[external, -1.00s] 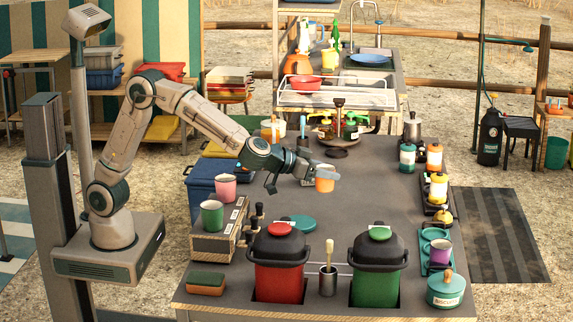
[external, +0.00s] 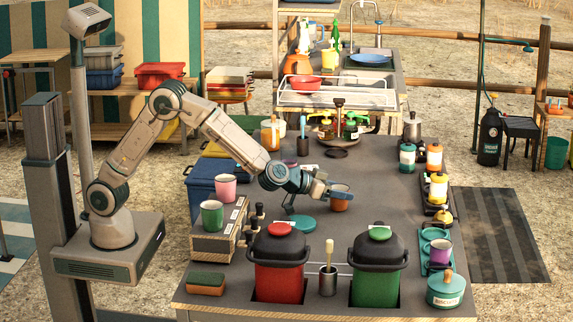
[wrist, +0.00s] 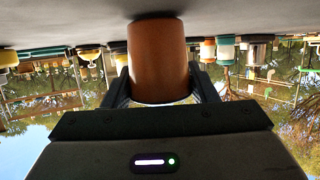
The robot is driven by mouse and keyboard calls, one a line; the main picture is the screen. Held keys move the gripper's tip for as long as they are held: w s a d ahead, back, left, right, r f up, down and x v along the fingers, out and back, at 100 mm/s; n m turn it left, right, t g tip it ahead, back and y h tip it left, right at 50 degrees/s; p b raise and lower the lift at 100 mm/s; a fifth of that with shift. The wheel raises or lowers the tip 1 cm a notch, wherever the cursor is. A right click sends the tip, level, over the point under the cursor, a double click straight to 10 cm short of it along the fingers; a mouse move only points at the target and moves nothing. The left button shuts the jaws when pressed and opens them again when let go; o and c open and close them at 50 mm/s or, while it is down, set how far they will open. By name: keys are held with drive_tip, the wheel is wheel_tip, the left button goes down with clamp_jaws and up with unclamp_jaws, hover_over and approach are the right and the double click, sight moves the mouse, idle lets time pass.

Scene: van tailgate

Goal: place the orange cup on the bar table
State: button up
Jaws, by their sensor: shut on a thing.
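The orange cup (external: 340,203) is between the fingers of my gripper (external: 328,191), over the middle of the dark grey bar table (external: 385,205). In the wrist view the cup (wrist: 159,62) fills the space between the two dark fingers of my gripper (wrist: 160,88). That view is upside down, with the table surface (wrist: 70,25) along the top. The cup looks upright and close to the tabletop. I cannot tell whether its base touches it.
Red (external: 277,280) and green (external: 377,285) lidded bins stand at the front. A teal disc (external: 303,222) lies just left of the cup. Pink (external: 226,187) and green (external: 212,215) cups stand on a box at left. Lantern-like bottles (external: 438,187) line the right edge. Table right of the cup is clear.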

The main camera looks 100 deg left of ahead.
drive_tip(key=shift+f+b, duration=0.25)
drive_tip(key=shift+b, duration=0.2)
drive_tip(key=o, duration=1)
drive_tip(key=shift+r, duration=0.1)
drive_tip(key=shift+r, duration=0.1)
